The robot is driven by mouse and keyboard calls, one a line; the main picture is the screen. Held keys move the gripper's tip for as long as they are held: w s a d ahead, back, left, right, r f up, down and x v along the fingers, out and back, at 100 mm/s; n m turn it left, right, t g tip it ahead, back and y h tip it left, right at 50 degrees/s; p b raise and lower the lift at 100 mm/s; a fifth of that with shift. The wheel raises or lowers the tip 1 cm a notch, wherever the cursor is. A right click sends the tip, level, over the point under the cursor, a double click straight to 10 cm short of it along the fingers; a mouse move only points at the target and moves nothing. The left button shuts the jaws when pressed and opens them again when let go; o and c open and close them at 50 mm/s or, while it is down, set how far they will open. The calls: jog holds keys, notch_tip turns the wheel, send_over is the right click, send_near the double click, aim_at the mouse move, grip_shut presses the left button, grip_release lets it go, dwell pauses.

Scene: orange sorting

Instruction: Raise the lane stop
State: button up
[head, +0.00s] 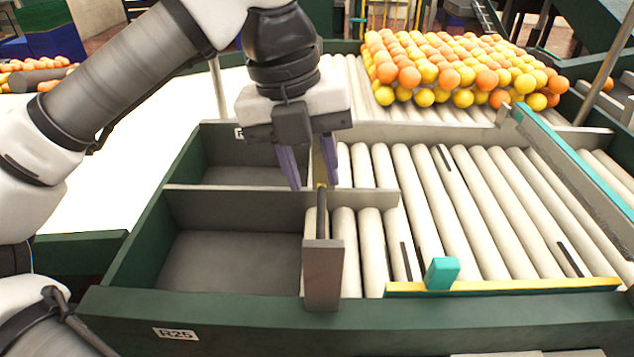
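My gripper (312,188) hangs over the left end of the rollers, pointing down. Its two purple fingers are apart, with a gap between them. An upright grey plate (323,275) stands at the left end of the near roller lane. A thin dark bar (321,215) with a small yellow spot on top runs back from it, just below the fingertips. Another upright panel (318,163) shows between and behind the fingers. I cannot tell for certain which of these is the lane stop, or whether the fingers touch any of them.
Two empty grey bins (228,262) lie left of the rollers (430,190). A grey divider (280,198) crosses between the lanes. A yellow strip (510,286) with a teal block (441,273) lies along the near side. Oranges and yellow fruit (450,75) are heaped behind.

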aim_at(320, 203)
jog(key=shift+d+f, duration=0.2)
jog(key=shift+f, duration=0.75)
jog(key=shift+d+f, duration=0.15)
jog(key=shift+f, duration=0.8)
grip_shut()
jog(key=shift+r, duration=0.1)
